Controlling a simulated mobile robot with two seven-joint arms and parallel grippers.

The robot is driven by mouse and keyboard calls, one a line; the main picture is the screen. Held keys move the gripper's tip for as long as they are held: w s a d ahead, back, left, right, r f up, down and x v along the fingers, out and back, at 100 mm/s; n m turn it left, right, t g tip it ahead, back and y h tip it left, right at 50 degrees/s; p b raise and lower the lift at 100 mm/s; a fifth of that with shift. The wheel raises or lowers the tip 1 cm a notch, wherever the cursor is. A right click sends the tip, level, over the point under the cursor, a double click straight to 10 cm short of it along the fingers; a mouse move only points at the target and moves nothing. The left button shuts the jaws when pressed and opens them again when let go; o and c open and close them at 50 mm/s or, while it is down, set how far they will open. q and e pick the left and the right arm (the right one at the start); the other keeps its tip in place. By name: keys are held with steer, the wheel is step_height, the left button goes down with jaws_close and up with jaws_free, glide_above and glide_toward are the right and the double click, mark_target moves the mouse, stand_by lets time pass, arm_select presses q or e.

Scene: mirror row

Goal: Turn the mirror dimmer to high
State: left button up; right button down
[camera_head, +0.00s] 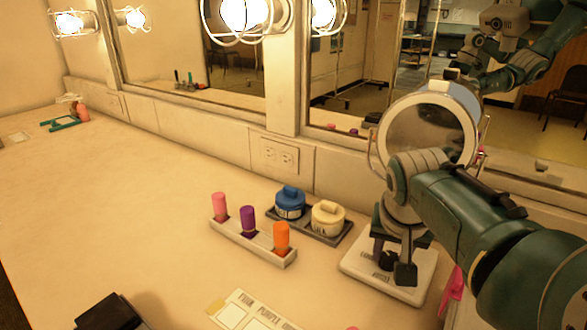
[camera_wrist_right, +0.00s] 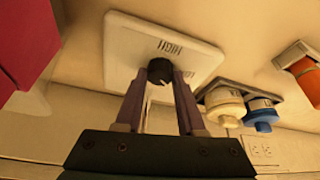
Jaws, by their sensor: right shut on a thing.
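The mirror dimmer is a black round knob (camera_wrist_right: 160,72) on a white square base (camera_head: 422,290). The base also shows in the right wrist view (camera_wrist_right: 135,45), with a label that seems to read HIGH beyond the knob. A small pale mark shows on the knob's near edge; its exact setting is hard to tell. My right gripper (camera_head: 391,268) is over the base, its fingers shut on the knob from both sides. A round mirror (camera_head: 428,132) stands behind my right arm; its lower support is partly hidden. My left gripper is not in view.
Left of the base, a grey tray (camera_head: 340,238) holds a blue-lidded jar (camera_head: 289,203) and a cream jar (camera_head: 328,217). A white rack (camera_head: 262,250) holds pink, purple and orange sticks. A paper card (camera_head: 240,312) and dark object (camera_head: 108,313) lie nearer. The counter's left is mostly clear.

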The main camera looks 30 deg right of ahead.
steer(key=n+p, duration=0.1)
steer(key=n, duration=0.1)
steer(key=n+t+y+p, duration=0.1)
steer(key=shift+s+d+r+n, duration=0.1)
steer(key=shift+d+r+n, duration=0.1)
steer(key=shift+n, duration=0.2)
steer(key=shift+f+n+y+p, duration=0.1)
steer(key=shift+n+y+p, duration=0.2)
steer(key=shift+n+p, duration=0.45)
steer(key=shift+d+f+n+y, duration=0.1)
steer(key=shift+n+y, duration=0.2)
steer(key=shift+n, duration=0.75)
steer(key=n+y+b, duration=0.1)
steer(key=n, duration=0.2)
steer(key=shift+f+t, duration=0.1)
steer(key=shift+t, duration=0.2)
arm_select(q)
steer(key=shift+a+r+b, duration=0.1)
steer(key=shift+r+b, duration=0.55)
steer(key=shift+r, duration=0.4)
arm_select(e)
steer(key=shift+d+n+y, duration=0.1)
steer(key=shift+n+y, duration=0.5)
steer(key=shift+n, duration=0.7)
steer(key=c, duration=0.5)
jaws_free()
